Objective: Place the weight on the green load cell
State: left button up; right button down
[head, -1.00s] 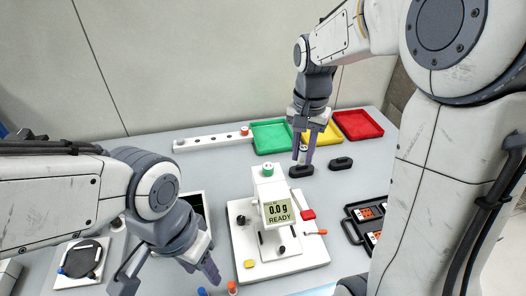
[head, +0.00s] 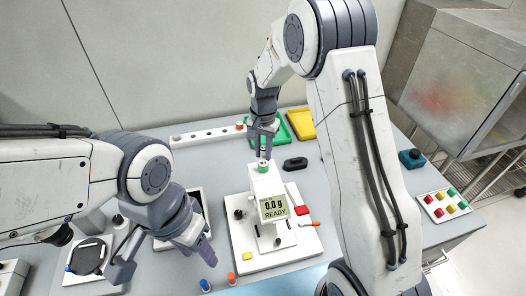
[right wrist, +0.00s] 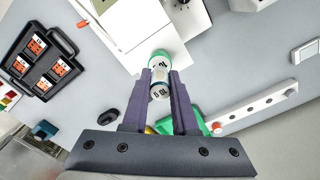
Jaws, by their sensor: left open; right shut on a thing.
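The green load cell (head: 263,167) is a short green cylinder with a pale top, on the white weighing device. The device's display (head: 273,207) reads 0.0 g READY. My right gripper (head: 263,152) is shut on the weight, directly above the load cell. In the right wrist view the weight (right wrist: 160,91) is a small pale cylinder with dark lettering, between the purple fingers. The green cell (right wrist: 159,57) shows just past the fingertips. I cannot tell whether weight and cell touch. The fingers mostly hide the weight in the head view. My left gripper (head: 165,262) is open and empty at the front left.
A white strip with holes (head: 205,138) lies at the back, beside green (head: 283,132) and yellow (head: 300,122) trays.

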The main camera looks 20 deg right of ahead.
jog(key=shift+f, duration=0.75)
jog(key=shift+f, duration=0.2)
jog(key=c, duration=0.7)
grip_release()
